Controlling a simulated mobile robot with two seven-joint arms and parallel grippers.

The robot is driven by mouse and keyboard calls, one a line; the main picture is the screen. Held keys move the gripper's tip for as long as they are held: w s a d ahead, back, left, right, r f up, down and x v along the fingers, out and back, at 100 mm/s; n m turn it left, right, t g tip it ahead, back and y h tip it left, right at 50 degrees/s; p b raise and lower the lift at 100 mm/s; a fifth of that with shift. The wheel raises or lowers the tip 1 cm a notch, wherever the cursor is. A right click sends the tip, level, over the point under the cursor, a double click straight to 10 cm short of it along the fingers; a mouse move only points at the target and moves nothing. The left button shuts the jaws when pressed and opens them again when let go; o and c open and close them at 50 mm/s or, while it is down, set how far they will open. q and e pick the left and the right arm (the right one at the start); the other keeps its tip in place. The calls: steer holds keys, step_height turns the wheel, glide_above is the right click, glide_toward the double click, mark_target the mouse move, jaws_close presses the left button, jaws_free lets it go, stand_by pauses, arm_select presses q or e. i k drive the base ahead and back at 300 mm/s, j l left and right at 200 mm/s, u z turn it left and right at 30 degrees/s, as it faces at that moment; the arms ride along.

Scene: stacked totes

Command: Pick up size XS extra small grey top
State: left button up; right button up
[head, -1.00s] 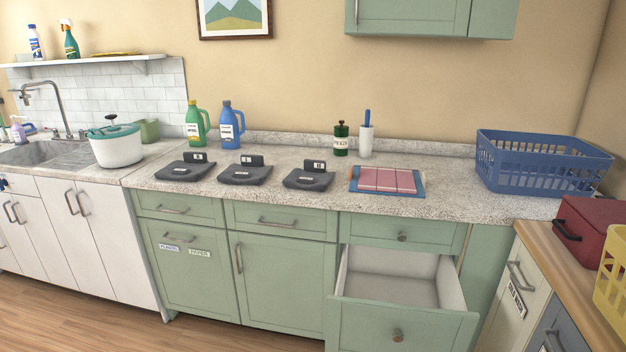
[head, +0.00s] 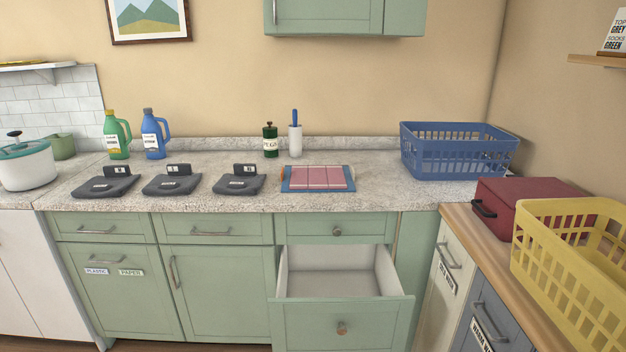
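Three folded dark grey tops lie in a row on the speckled stone counter: a left one (head: 106,187), a middle one (head: 172,184) and a right one (head: 239,184). Each has a small black tag block with a white label at its back edge: left (head: 118,170), middle (head: 179,169), right (head: 245,169). The size letters are too small to read surely, so I cannot tell which top is XS. Neither of my grippers is in view.
A folded pink cloth on a blue board (head: 318,178) lies right of the tops. An open, empty drawer (head: 341,272) juts out below it. A blue basket (head: 458,151), red box (head: 540,208) and yellow basket (head: 575,255) stand right. Jugs (head: 117,135) stand behind the tops.

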mark_target(245, 180)
steer(key=i+j+z, duration=0.1)
steer(key=z, duration=0.35)
steer(key=j+z, duration=0.4)
steer(key=i+j+z, duration=0.1)
steer(key=z, duration=0.35)
steer(key=j+z, duration=0.35)
steer(key=j, duration=0.2)
steer(key=k+j+z, duration=0.15)
steer(key=j+z, duration=0.15)
steer(key=j, duration=0.2)
steer(key=k+j+z, duration=0.1)
steer(key=j, duration=0.25)
steer(key=k+j+z, duration=0.15)
steer(key=j, duration=0.2)
steer(key=j+z, duration=0.1)
steer(key=j, duration=0.25)
steer(key=k, duration=0.05)
